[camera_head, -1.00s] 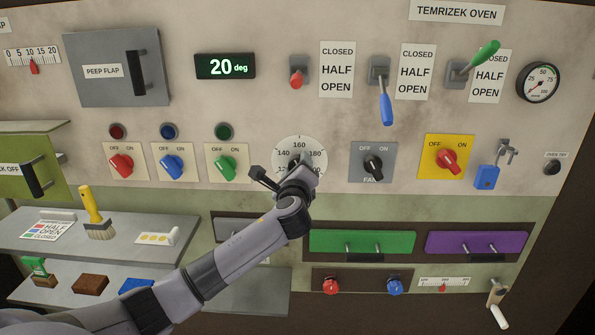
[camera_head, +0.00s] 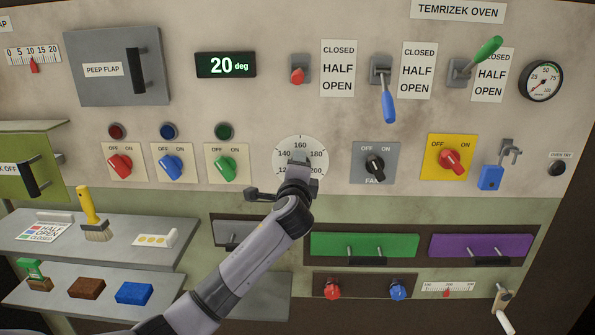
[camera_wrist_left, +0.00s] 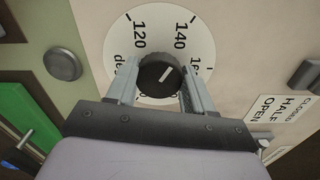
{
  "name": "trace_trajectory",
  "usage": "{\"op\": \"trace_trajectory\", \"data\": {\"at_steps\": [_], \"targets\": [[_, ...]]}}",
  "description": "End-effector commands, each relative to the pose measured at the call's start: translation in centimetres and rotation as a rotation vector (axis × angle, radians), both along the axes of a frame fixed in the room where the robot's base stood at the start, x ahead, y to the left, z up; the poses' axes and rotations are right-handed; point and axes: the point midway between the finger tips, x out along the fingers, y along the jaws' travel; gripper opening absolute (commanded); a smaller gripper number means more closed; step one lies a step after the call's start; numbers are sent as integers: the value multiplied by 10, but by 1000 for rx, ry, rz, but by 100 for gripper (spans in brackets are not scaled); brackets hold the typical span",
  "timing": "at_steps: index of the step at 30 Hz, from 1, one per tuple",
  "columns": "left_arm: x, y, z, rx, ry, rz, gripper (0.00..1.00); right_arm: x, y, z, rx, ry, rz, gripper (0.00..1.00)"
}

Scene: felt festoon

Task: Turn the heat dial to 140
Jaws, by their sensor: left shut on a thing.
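The heat dial has a round white plate (camera_head: 312,144) on the oven panel, with 140, 160 and 180 readable in the head view. It also shows in the left wrist view (camera_wrist_left: 158,20), where 120 and 140 lie beyond the knob. My left gripper (camera_head: 298,167) hides the knob in the head view. In the wrist view its fingers (camera_wrist_left: 157,75) are shut on the black knob (camera_wrist_left: 153,68), one on each side. My right gripper is not in view.
A display (camera_head: 226,65) reads 20 deg. A green switch (camera_head: 225,167) is left of the dial and a black fan switch (camera_head: 375,165) right of it. A blue-handled lever (camera_head: 388,105) hangs above right. Shelves (camera_head: 180,225) and a green drawer (camera_head: 362,243) are below.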

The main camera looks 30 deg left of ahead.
Motion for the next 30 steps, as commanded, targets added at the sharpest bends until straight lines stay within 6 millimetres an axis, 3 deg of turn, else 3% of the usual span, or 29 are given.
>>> {"op": "trace_trajectory", "data": {"at_steps": [12,13,15,25,30], "targets": [[0,0,0,-6,-2,1,21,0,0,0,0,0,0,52],[0,0,0,-6,-2,1,58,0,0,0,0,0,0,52],[0,0,0,-6,-2,1,77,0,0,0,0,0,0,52],[-1,-1,0,-4,-3,0,77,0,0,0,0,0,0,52],[-12,-8,-1,-4,-2,-2,77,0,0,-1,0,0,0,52]]}}
